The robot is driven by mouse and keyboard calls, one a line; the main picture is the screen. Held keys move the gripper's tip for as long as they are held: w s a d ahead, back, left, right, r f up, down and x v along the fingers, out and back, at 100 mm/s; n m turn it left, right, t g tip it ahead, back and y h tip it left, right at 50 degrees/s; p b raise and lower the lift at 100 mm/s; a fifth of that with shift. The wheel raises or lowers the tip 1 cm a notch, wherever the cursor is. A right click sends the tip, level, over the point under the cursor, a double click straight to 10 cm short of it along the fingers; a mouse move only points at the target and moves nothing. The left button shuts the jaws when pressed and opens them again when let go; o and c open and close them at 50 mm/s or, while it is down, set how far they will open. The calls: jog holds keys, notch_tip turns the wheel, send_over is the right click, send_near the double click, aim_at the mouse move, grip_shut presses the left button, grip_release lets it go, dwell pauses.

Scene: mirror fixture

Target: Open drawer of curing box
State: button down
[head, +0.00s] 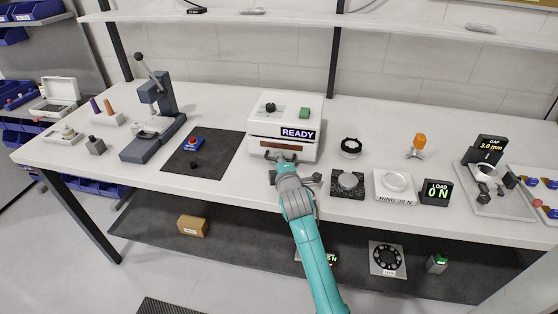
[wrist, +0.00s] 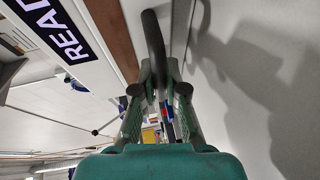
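The white curing box (head: 285,133) stands on the bench and carries a READY display (head: 298,133). Its front has a brown strip (head: 279,145) and a dark drawer handle (wrist: 154,40). No open gap shows at the drawer in the head view. My gripper (head: 282,160) is at the box front, low at the handle. In the wrist view my gripper (wrist: 160,72) has its fingertips on both sides of the dark handle bar, with no clear gap, and looks shut on it. The lower end of the handle is partly hidden between the fingers.
A dark mat (head: 203,155) with a blue and red button lies left of the box. A black granite block (head: 347,184), a white ring plate (head: 396,186) and a load display (head: 436,192) stand on the right. My arm crosses the bench's front edge.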

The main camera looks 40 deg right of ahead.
jog(key=shift+a, duration=0.1)
jog(key=s+a, duration=0.3)
jog(key=a, duration=0.1)
jog(key=s+a, duration=0.6)
jog(key=a, duration=0.1)
jog(key=shift+a, duration=0.3)
jog(key=c, duration=1.2)
grip_release()
jog(key=v, duration=1.2)
